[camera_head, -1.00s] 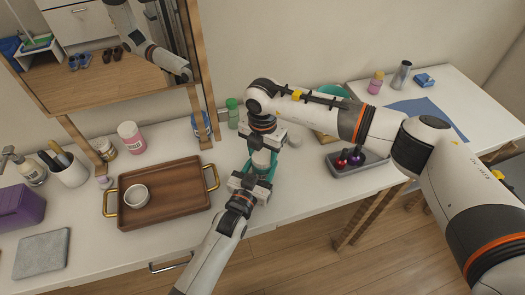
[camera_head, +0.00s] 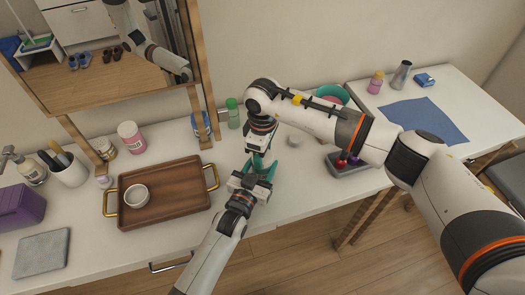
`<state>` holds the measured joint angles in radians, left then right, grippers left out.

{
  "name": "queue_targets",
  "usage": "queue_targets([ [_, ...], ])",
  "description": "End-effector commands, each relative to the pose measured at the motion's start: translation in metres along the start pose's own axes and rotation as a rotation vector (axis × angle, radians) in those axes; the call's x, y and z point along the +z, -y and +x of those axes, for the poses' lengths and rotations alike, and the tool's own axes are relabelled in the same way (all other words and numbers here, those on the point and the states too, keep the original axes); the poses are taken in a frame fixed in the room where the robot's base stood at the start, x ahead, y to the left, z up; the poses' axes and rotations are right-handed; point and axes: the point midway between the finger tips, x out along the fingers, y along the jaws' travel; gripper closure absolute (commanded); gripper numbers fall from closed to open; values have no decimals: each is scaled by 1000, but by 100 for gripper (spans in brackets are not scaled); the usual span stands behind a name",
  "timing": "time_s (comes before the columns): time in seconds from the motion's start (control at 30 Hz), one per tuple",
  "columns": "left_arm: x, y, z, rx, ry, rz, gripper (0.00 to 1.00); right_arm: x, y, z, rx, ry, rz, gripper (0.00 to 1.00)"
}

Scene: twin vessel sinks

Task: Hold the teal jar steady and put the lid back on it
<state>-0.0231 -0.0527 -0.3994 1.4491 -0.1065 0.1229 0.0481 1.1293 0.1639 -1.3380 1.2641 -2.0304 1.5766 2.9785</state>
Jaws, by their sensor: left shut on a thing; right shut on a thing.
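The teal jar (camera_head: 258,163) is between my two grippers near the middle of the counter, largely covered by them. My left gripper (camera_head: 255,176) comes from the front and is shut on it. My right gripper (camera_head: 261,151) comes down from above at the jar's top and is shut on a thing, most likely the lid. The lid is hidden by the gripper, so I cannot tell how it sits on the jar.
A green-capped bottle (camera_head: 233,113) stands behind.

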Motion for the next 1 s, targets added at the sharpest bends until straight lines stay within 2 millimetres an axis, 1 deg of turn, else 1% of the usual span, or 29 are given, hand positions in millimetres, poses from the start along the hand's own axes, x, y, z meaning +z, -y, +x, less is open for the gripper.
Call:
queue_targets([
  [0.03, -1, 0, 0, 0, -3, 0, 100, 0, 1, -1, -2, 1, 0, 43],
  [0.13, -1, 0, 0, 0, -3, 0, 100, 0, 1, -1, -2, 1, -1, 27],
  [0.47, -1, 0, 0, 0, -3, 0, 100, 0, 0, -2, -1, 1, -2, 26],
  [0.57, -1, 0, 0, 0, -3, 0, 100, 1, 1, -10, -2, 3, -2, 26],
  [0.8, -1, 0, 0, 0, -3, 0, 100, 0, 0, -41, -1, 1, -3, 26],
  [0.9, -1, 0, 0, 0, -3, 0, 100, 0, 0, -46, -1, 1, -2, 26],
  [1.0, -1, 0, 0, 0, -3, 0, 100, 0, 0, -45, -1, 1, -2, 26],
])
